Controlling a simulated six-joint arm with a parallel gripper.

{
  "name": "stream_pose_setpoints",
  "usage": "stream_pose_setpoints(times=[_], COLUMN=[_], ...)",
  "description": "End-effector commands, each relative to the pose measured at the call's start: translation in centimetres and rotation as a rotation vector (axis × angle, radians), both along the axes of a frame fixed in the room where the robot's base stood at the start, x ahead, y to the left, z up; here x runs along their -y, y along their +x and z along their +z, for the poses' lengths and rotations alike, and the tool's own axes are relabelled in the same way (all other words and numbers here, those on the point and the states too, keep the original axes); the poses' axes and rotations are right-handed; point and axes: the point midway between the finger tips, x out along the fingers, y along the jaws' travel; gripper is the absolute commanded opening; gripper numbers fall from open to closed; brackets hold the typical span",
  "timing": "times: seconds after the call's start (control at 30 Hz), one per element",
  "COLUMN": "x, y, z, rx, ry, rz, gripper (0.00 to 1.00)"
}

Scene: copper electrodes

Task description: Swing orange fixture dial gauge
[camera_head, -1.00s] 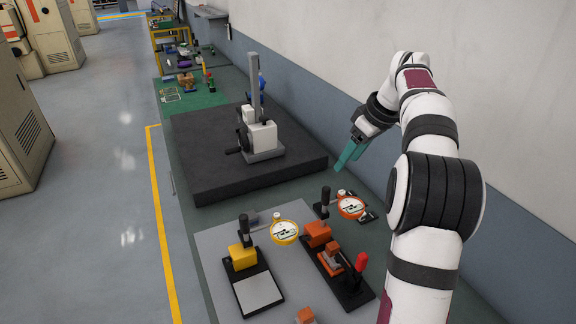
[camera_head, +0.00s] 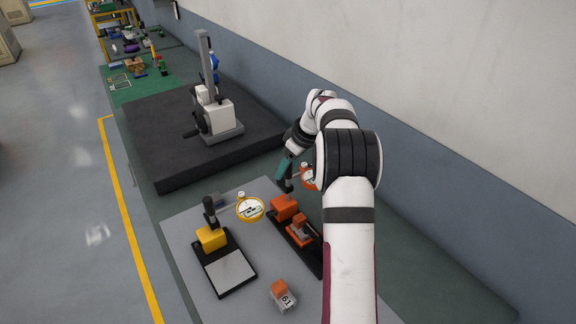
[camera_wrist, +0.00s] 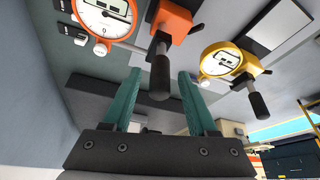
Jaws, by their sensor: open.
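The orange fixture (camera_head: 285,208) stands on a black base on the grey mat. Its round orange-rimmed dial gauge (camera_head: 307,180) is partly hidden behind my arm. In the wrist view the orange dial gauge (camera_wrist: 103,14) is at the upper left, beside the orange block (camera_wrist: 172,20). A black upright handle (camera_wrist: 160,72) of the orange fixture shows between my teal fingers. My gripper (camera_wrist: 160,88) is open, with a finger on each side of the handle and visible gaps. In the head view my gripper (camera_head: 283,168) is at the handle's top.
The yellow fixture (camera_head: 212,238) with its yellow dial gauge (camera_head: 250,208) stands close on the left. A small block marked 61 (camera_head: 284,300) lies in front. A black surface plate (camera_head: 165,150) with a gauge stand (camera_head: 213,115) is behind; the wall is at the right.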

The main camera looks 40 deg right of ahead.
Motion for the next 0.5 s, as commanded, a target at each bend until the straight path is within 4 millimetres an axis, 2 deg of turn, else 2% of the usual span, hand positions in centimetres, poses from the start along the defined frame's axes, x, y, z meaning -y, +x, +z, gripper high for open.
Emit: stream_pose_setpoints(times=[0.07,0.3,0.4,0.5], x=[0.0,0.02,0.02,0.02], y=[-0.01,-0.02,-0.02,-0.03], z=[0.03,0.06,0.06,0.07], rx=[0.0,0.0,0.0,0.0], ry=[0.0,0.0,0.0,0.0], rz=[0.0,0.0,0.0,0.0], gripper=[0.58,0.15,0.0,0.0])
